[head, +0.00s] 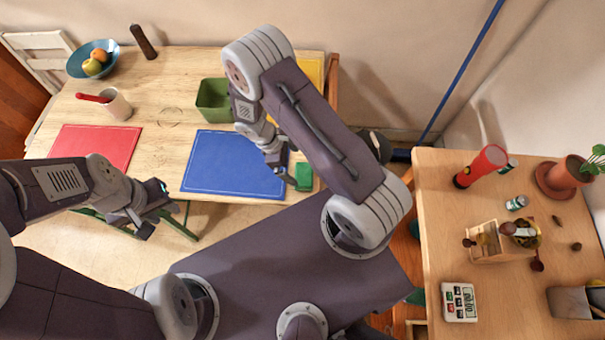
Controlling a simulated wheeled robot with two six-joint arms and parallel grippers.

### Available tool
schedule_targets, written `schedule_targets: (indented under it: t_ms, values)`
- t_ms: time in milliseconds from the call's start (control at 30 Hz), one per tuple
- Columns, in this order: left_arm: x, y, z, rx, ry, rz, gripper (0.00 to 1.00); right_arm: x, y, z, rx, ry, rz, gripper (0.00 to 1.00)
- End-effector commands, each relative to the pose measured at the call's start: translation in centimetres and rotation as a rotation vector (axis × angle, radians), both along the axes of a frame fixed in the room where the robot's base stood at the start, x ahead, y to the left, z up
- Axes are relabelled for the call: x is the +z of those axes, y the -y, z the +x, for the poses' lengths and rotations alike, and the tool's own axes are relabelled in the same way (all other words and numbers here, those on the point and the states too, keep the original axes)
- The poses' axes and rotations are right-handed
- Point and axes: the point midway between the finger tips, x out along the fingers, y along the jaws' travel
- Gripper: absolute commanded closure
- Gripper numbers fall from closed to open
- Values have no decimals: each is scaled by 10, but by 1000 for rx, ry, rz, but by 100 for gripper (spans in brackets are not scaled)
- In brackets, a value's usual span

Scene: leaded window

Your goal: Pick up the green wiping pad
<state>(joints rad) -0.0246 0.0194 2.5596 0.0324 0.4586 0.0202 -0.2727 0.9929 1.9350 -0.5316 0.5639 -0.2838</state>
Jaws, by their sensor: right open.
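The green wiping pad (304,177) is a small block at the front right of the wooden table, just right of the blue mat (225,165). My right gripper (289,168) is open beside the pad, on its left, with its fingers over the mat's right edge. I cannot tell whether a finger touches the pad. My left gripper (155,211) is in front of the table, over the floor, away from the pad. Its fingers are too small and dark to tell whether it is open or shut.
A green bin (213,100) stands behind the blue mat, partly behind my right arm. A red mat (95,146), a mug (117,104) and a fruit bowl (81,60) are at left. A second table (440,220) at right holds a red flashlight (481,166) and a potted plant (568,174).

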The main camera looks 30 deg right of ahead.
Motion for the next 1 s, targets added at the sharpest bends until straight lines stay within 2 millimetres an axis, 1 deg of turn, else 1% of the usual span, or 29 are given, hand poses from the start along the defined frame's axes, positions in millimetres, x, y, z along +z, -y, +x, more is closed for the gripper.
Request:
schedule_targets:
  t_ms: [33,133,367,500,600,700,867,967,1000]
  values:
    - [2,0,0,0,0,0,64,-8,4,-4,-2,-6,-1,0]
    - [3,0,0,0,0,0,64,-21,9,-6,-1,-4,-1,0]
    - [5,0,0,0,0,0,64,-33,13,-9,-2,-3,-1,0]
    - [11,0,0,0,0,0,64,-55,22,-18,-2,-6,0,0]
    - [10,0,0,0,0,0,64,-70,27,-19,-2,-3,0,0]
    - [10,0,0,0,0,0,64,-75,28,-20,-3,-1,1,0]
    - [10,0,0,0,0,0,64,-75,28,-20,-2,0,1,0]
    - [10,0,0,0,0,0,64,-75,28,-20,-2,0,1,25]
    - [10,0,0,0,0,0,64,-75,28,-20,-2,0,1,36]
